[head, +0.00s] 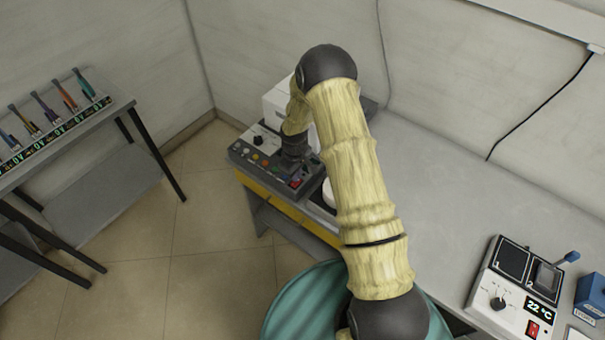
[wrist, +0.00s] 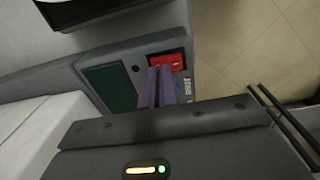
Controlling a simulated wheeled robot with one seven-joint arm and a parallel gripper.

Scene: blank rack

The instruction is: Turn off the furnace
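A grey control panel (head: 262,158) with a dark knob, several coloured buttons and a red part stands at the far left end of the bench. A white box (head: 277,104) stands behind it, partly hidden by my arm; I cannot tell for sure whether this is the furnace. My gripper (head: 294,168) is low over the panel's right part. In the wrist view, a red rocker switch (wrist: 166,62) sits in a dark frame just beyond my fingertips (wrist: 160,72). The two purple fingers are together, with nothing seen between them. Contact with the switch cannot be told.
A dark green panel (wrist: 109,88) lies beside the switch. A white device (head: 512,293) with a 22 °C display and its own red switch stands at the bench's right. The bench top (head: 450,190) between is clear. A rack of tools (head: 55,125) stands on the left table.

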